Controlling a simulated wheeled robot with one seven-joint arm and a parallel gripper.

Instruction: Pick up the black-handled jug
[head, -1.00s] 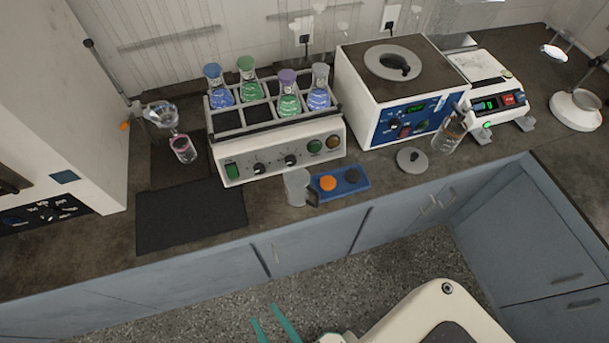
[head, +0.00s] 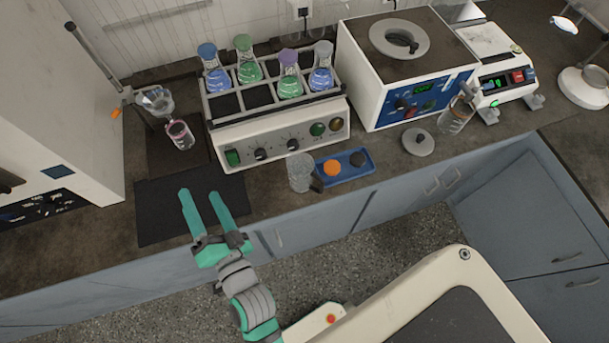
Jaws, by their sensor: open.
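The jug (head: 300,173) is clear, with a black handle at its lower right. It stands upright on the counter in front of the shaker, beside the left end of a small blue tray. My gripper (head: 201,205) is open and empty, with two green fingers pointing away from me. Its fingertips appear over the black mat, to the left of the jug and apart from it. The height of the fingers above the mat is hard to tell.
The shaker (head: 280,136) with several coloured flasks stands behind the jug. The blue tray (head: 345,168) holds an orange and a dark disc. A lidded white device (head: 400,60) and a round lid (head: 418,142) are to the right. The black mat (head: 160,215) is bare.

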